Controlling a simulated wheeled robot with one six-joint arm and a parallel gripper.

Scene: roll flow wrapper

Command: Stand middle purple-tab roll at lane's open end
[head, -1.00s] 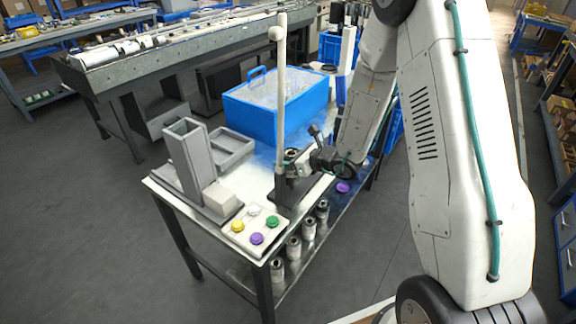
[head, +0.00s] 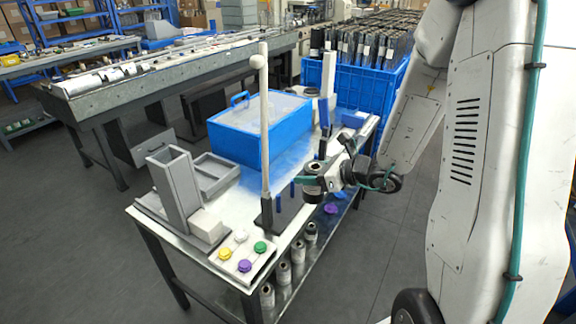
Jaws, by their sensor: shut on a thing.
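My gripper (head: 316,181) is shut on a short upright roll (head: 313,188) with a dark-rimmed hole on top and a pale label band. It holds the roll at the right side of the bench, right of the tall white post, and seems above the bench top. No purple tab shows on this roll. More rolls stand in a row on the bench's lower shelf, the nearest a pale roll (head: 267,296). A purple disc (head: 331,208) shows below my gripper. I cannot tell which part is the lane or its open end.
The white post (head: 264,130) with a ball top rises from a dark base (head: 273,216). A blue bin (head: 240,147), grey upright chute (head: 176,190) and panel of coloured buttons (head: 232,259) occupy the bench. A blue crate (head: 352,90) of dark items stands behind.

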